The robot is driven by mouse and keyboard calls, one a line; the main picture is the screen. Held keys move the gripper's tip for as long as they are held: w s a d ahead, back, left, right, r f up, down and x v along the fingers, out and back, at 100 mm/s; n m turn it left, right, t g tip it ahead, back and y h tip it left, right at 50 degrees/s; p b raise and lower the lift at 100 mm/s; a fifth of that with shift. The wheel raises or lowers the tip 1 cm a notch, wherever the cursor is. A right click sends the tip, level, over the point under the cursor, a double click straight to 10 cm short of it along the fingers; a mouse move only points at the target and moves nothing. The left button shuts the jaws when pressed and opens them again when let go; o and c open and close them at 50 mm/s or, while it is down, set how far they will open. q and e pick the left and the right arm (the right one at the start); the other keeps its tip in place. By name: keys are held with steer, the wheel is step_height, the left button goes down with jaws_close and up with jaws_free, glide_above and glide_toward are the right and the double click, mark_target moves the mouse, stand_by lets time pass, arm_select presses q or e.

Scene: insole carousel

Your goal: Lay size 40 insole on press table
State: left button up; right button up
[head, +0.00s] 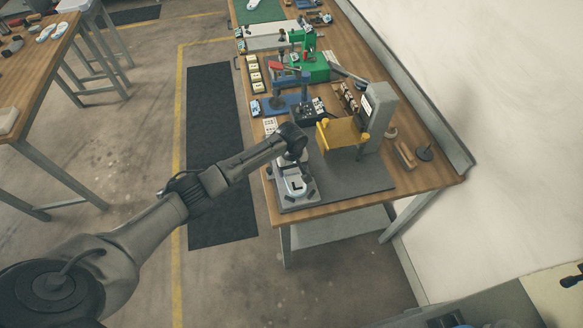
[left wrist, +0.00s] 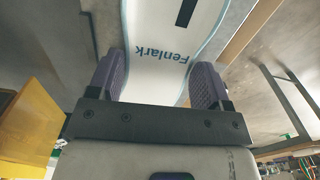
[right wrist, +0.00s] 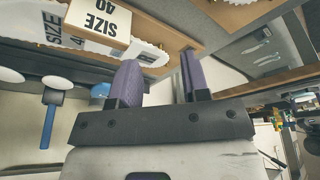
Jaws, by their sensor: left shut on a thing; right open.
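My left gripper (head: 293,163) is over the near end of the workbench, at a white insole (head: 296,188) with a dark mark. In the left wrist view the gripper (left wrist: 160,78) is shut on this insole (left wrist: 168,60), which has a blue edge and the word "Fenlark". In the head view the insole appears at a light plate on a dark grey mat (head: 345,190); whether it touches is unclear. A machine with a yellow flap (head: 343,138) stands beside it. My right gripper (right wrist: 160,75) is open and empty, near a "SIZE 40" label (right wrist: 100,20).
A green machine (head: 312,62), a blue device (head: 287,98) and small labelled boxes stand farther back on the bench. A wooden block (head: 405,155) lies right of the yellow-flap machine. Another table (head: 35,70) holds shoes at left. Black floor mats (head: 215,150) lie between.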

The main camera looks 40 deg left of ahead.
mark_target(292, 171)
arm_select(q)
steer(key=shift+f, duration=0.15)
steer(key=o, duration=0.9)
arm_select(e)
steer(key=shift+d, duration=0.15)
arm_select(q)
step_height(292, 171, up, 12)
steer(key=shift+r+p, duration=0.15)
steer(key=shift+p, duration=0.6)
arm_select(e)
steer(key=shift+r, duration=0.75)
